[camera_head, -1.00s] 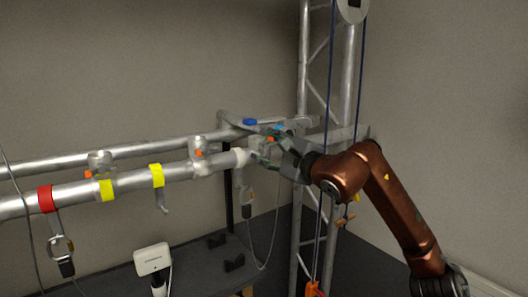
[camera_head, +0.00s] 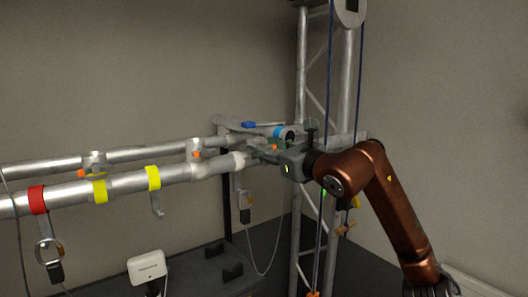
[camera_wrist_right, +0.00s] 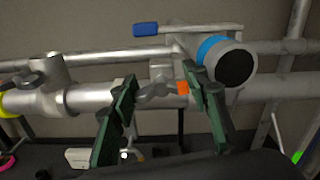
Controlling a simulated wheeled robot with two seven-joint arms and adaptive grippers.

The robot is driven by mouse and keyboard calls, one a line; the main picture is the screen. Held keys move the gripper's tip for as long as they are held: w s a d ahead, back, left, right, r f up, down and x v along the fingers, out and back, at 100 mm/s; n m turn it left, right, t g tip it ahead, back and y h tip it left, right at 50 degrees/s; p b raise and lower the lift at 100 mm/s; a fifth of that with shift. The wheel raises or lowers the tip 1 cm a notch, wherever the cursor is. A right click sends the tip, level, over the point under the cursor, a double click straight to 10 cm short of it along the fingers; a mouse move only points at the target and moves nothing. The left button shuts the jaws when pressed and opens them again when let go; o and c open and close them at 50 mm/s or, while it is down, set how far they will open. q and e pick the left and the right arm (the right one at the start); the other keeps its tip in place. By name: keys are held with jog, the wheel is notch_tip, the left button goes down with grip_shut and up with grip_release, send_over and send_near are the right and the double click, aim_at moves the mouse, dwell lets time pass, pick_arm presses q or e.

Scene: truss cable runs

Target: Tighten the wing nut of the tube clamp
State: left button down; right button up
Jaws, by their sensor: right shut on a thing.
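The tube clamp (camera_wrist_right: 162,73) sits on the silver truss tube in the right wrist view, with an orange mark (camera_wrist_right: 183,88) beside it. Its grey wing nut (camera_wrist_right: 155,91) lies between the green-padded fingers of my right gripper (camera_wrist_right: 159,86), which is shut on it. In the head view my right gripper (camera_head: 267,152) reaches in from the right to the tube's end region. There the gripper partly hides the clamp, and the nut cannot be made out. My left gripper is not in view.
A fitting with a light blue band (camera_wrist_right: 213,48) and dark round end is close beside the right finger. A blue-tipped handle (camera_wrist_right: 146,30) is above. Other clamps (camera_head: 196,150) sit along the tubes. A vertical truss (camera_head: 301,110) and hanging ropes stand beside my arm.

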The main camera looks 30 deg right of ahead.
aim_at(269, 149)
jog(key=shift+w+f+m, duration=0.1)
jog(key=shift+f+m, duration=0.1)
jog(key=shift+m, duration=0.9)
jog(key=o, duration=1.2)
jog(key=shift+r, duration=0.1)
jog(key=shift+r, duration=0.1)
jog(key=shift+s+d, duration=0.1)
jog(key=shift+s, duration=0.1)
jog(key=s, duration=0.6)
jog(key=shift+s+d, duration=0.3)
jog(key=shift+s, duration=0.05)
jog(key=shift+s+a, duration=0.1)
jog(key=shift+s, duration=0.4)
